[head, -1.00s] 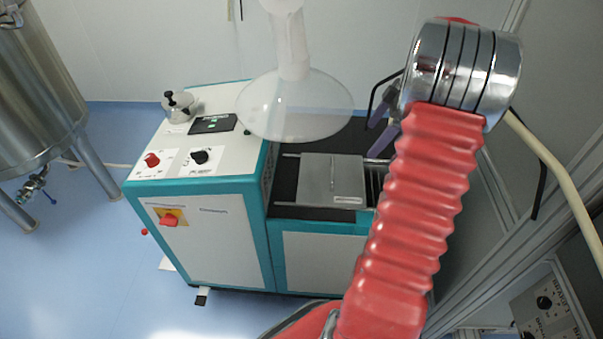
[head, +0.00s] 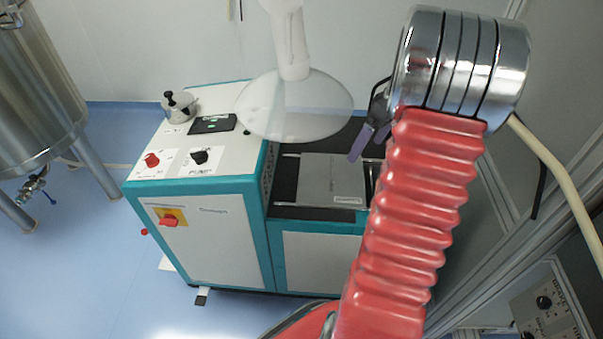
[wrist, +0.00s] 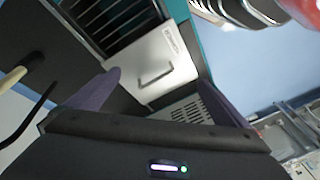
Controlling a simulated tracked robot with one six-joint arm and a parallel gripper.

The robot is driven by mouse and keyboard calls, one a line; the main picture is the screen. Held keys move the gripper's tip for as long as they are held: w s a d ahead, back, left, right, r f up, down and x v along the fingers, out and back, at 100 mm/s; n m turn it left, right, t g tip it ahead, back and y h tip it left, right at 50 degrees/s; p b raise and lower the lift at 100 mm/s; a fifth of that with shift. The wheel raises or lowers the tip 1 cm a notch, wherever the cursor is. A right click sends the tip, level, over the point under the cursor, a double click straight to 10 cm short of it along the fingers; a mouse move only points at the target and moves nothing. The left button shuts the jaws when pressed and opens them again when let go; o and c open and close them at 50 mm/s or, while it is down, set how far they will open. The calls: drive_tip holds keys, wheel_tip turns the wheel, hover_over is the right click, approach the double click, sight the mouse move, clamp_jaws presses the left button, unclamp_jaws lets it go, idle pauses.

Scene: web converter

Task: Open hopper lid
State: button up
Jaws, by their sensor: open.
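The hopper lid (head: 330,180) is a flat grey metal plate with a small label, lying on the low right part of the white and teal machine. In the wrist view the lid (wrist: 150,62) shows a thin bent handle (wrist: 156,77) on its face, and looks closed. My gripper (head: 366,143) is open and empty, at the upper right of the lid in the head view. In the wrist view my gripper (wrist: 162,98) has its purple fingers spread, with the lid beyond and between them. The head view hides much of my gripper behind my arm.
A clear extraction hood (head: 294,105) hangs above the machine, left of my gripper. A dark slotted opening (wrist: 105,22) lies beside the lid. The control top (head: 200,140) has knobs. A steel tank (head: 35,90) stands left. Blue floor in front is free.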

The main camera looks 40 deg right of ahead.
drive_tip(key=s+a+r+m+h, duration=0.1)
drive_tip(key=s+a+r+m, duration=0.1)
drive_tip(key=a, duration=1)
drive_tip(key=s+a+r+m+h, duration=0.1)
drive_tip(key=a+r, duration=0.4)
drive_tip(key=a, duration=0.8)
drive_tip(key=shift+s+m+t+h, duration=0.35)
drive_tip(key=shift+s+m, duration=0.2)
drive_tip(key=shift+m, duration=0.75)
drive_tip(key=shift+a, duration=0.1)
drive_tip(key=shift+a+r, duration=0.15)
drive_tip(key=shift+a, duration=0.1)
drive_tip(key=c, duration=0.3)
drive_tip(key=s+a+r+n+t, duration=0.1)
drive_tip(key=a, duration=0.3)
drive_tip(key=s+a+r+n+t, duration=0.1)
drive_tip(key=s+a, duration=0.1)
drive_tip(key=a, duration=0.2)
drive_tip(key=s+a+r+n+t, duration=0.1)
drive_tip(key=a, duration=0.4)
drive_tip(key=shift+s+r, duration=0.3)
drive_tip(key=shift+s, duration=0.1)
drive_tip(key=c, duration=1.4)
drive_tip(key=shift+s+a, duration=0.15)
drive_tip(key=shift+s, duration=0.05)
drive_tip(key=shift+c, duration=0.7)
